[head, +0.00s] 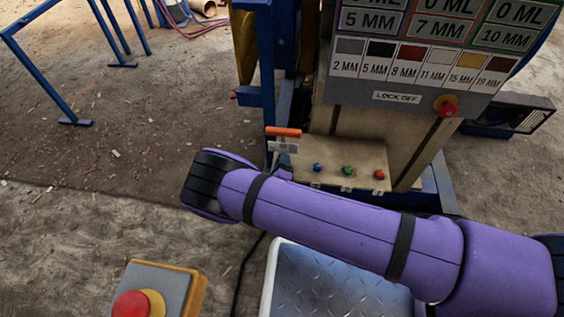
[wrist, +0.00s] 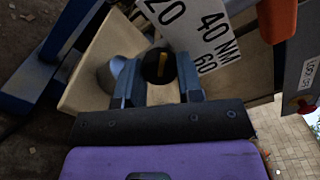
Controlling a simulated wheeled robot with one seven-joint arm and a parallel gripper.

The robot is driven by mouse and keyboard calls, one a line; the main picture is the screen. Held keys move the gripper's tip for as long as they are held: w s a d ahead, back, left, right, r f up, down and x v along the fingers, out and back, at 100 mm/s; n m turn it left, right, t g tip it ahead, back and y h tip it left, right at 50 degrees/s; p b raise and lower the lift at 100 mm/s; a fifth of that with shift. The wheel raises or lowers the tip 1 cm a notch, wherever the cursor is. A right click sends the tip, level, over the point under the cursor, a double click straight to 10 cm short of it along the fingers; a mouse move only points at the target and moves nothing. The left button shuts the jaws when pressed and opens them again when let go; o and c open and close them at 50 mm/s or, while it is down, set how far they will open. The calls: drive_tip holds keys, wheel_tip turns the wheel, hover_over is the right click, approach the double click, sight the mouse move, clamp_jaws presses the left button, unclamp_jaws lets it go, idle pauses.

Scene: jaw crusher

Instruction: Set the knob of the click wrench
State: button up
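In the head view my purple arm hides the knob and most of the gripper.
The beige bench panel (head: 340,158) carries a blue button (head: 317,168), a green button (head: 347,171) and a red button (head: 379,175). A grey dome (wrist: 110,76) sits left of the knob. A red-and-yellow emergency stop (head: 134,304) stands at the front left.

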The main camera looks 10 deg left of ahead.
drive_tip(key=shift+m, duration=0.4)
drive_tip(key=m, duration=0.3)
drive_tip(key=shift+m, duration=0.4)
drive_tip(key=shift+f+m, duration=0.1)
drive_tip(key=shift+m, duration=2)
drive_tip(key=o, duration=0.9)
drive_tip(key=shift+o, duration=0.2)
drive_tip(key=s, duration=1.1)
drive_tip(key=shift+w, duration=0.1)
